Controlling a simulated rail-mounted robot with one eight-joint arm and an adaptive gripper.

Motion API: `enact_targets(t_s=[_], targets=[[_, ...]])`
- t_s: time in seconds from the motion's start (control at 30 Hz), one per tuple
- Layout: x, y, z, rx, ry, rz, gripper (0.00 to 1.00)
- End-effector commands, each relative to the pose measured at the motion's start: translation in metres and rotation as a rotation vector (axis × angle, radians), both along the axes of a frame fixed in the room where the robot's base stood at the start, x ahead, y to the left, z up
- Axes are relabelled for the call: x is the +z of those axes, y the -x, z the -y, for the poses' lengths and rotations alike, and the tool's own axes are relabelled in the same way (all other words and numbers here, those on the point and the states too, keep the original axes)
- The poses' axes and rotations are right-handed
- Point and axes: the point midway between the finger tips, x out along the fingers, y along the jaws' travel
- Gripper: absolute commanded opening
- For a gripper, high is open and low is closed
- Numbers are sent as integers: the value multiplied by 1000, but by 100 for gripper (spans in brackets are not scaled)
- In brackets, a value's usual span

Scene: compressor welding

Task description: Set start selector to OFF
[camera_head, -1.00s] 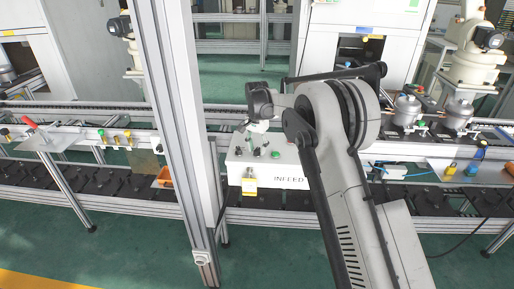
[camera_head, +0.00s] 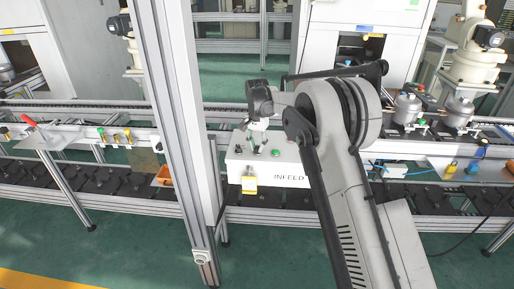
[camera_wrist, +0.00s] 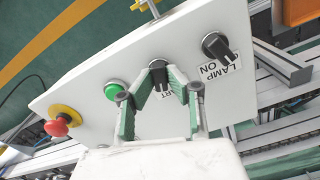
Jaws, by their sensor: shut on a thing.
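The white INFEED control box (camera_head: 235,178) stands in the middle of the head view. In the wrist view its panel (camera_wrist: 80,88) carries the start selector (camera_wrist: 157,66), a black knob by a label partly hidden by a finger, with "RT" readable. My gripper (camera_wrist: 160,80) has its two green-padded fingertips on either side of this knob, shut on it. In the head view my gripper (camera_head: 257,146) reaches down onto the box top. The knob's exact pointing is hard to tell between the fingers.
Beside the start selector are a second black selector (camera_wrist: 215,46) marked LAMP ON, a green button (camera_wrist: 113,90) and a red emergency stop (camera_wrist: 57,127) on a yellow base. A yellow padlock (camera_head: 249,185) hangs at the box front. An aluminium post (camera_head: 183,130) rises left of the box.

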Motion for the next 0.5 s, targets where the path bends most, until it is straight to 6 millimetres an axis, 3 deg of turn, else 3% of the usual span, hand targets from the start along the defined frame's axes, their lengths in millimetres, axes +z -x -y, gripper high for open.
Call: enact_targets(t_s=[0.5], targets=[[-2, 0, 0, 411, -1, 1, 0]])
